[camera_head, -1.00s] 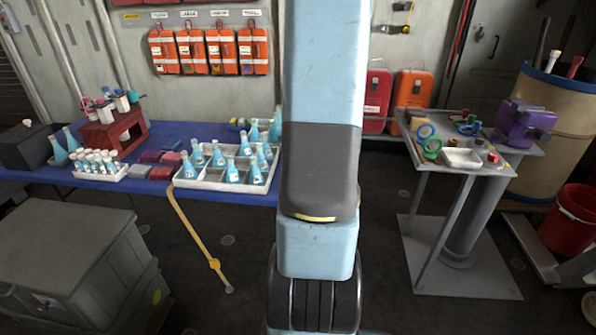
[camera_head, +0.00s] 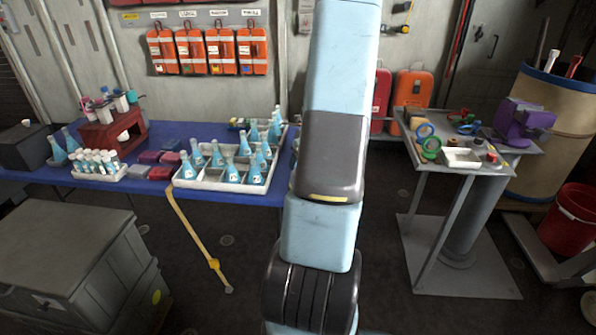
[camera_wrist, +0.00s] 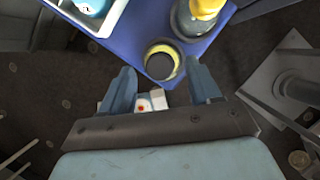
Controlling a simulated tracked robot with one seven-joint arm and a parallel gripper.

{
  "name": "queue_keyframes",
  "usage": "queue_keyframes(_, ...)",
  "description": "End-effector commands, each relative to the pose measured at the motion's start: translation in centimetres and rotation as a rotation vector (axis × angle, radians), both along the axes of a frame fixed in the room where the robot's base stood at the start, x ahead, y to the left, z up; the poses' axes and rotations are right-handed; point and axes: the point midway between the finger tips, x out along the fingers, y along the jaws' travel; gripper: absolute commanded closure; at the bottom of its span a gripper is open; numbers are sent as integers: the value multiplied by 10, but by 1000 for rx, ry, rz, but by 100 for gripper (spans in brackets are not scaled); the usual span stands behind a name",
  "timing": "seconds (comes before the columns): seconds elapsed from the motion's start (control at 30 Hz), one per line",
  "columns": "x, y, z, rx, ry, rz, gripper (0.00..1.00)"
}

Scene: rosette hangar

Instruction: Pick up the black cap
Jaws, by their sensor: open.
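In the wrist view a round black cap (camera_wrist: 162,62), its inside showing dull yellow, sits at the corner of the blue table (camera_wrist: 135,45). I take this for the black cap. My gripper (camera_wrist: 163,80) is open, with one blue-grey finger on each side of the picture's middle. The cap shows just beyond the fingertips, roughly centred between them and apart from both. Nothing is held. In the head view my arm covers that end of the table, so the cap and my gripper do not show there.
A yellow-topped flask (camera_wrist: 203,10) stands close to the cap's right. A white tray of blue flasks (camera_head: 226,183) is to its left. A grey cart (camera_head: 428,175) with small items stands on the right. Dark floor lies below the table edge.

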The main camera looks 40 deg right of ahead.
Motion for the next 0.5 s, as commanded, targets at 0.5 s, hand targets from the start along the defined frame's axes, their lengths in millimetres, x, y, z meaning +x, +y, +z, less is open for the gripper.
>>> queue_keyframes(0.5, 6, 0, -13, 0, -1, 1, 43)
